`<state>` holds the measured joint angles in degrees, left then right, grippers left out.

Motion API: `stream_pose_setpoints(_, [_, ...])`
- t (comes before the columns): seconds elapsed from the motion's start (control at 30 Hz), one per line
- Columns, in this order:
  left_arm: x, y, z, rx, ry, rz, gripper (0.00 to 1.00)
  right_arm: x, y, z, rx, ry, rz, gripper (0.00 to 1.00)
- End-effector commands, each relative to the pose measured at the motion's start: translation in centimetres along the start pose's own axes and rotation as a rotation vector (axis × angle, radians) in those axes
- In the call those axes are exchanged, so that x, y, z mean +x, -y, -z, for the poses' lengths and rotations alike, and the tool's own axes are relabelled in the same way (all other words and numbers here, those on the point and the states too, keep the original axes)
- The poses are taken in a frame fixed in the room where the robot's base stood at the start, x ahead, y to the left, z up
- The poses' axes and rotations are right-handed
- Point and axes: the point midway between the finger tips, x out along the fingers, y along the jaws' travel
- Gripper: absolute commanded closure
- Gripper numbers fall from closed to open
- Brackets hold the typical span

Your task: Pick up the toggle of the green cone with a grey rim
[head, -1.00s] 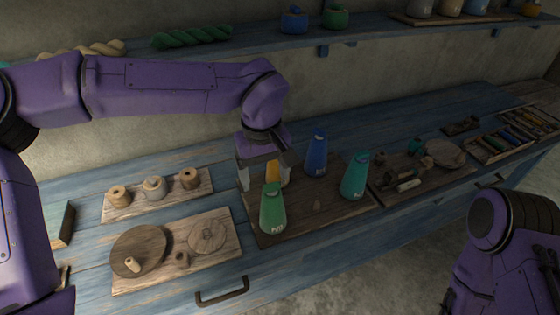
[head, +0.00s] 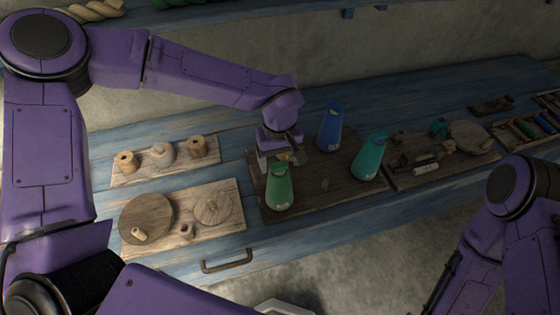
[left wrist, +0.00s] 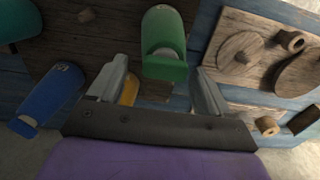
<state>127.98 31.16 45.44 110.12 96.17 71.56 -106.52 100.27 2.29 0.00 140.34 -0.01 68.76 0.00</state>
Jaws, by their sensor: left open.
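The green cone (head: 278,188) stands upright on a dark wooden board, with a pale label low on its front. It also shows in the left wrist view (left wrist: 164,30), where a curved green piece is at its near end. My left gripper (head: 281,160) is open, just behind and above the cone's top in the head view. In the left wrist view its fingers (left wrist: 160,70) are spread to either side of the cone's near end, with nothing held. My right gripper is out of view.
A blue cone (head: 330,131), a teal cone (head: 370,158) and a mostly hidden yellow cone (left wrist: 129,91) share the dark board. A small knob (head: 325,184) lies there too. Spools (head: 127,162) and round wooden discs (head: 146,218) are at left; tools (head: 426,168) at right.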

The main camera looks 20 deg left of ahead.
Motion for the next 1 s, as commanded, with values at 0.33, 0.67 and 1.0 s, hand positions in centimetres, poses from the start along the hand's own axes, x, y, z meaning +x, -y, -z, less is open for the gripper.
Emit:
stream_pose_setpoints(0.33, [0.0, 0.0, 0.0, 0.0, 0.0, -0.001, 0.73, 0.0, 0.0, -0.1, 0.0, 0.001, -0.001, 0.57])
stream_pose_setpoints(0.67, [0.0, 0.0, 0.0, 0.0, 0.0, 0.0, 0.81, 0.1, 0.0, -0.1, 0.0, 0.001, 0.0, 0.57])
stream_pose_setpoints(1.0, [-4.9, -0.5, -1.8, 0.003, -0.004, -0.004, 0.81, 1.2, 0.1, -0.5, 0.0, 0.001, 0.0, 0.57])
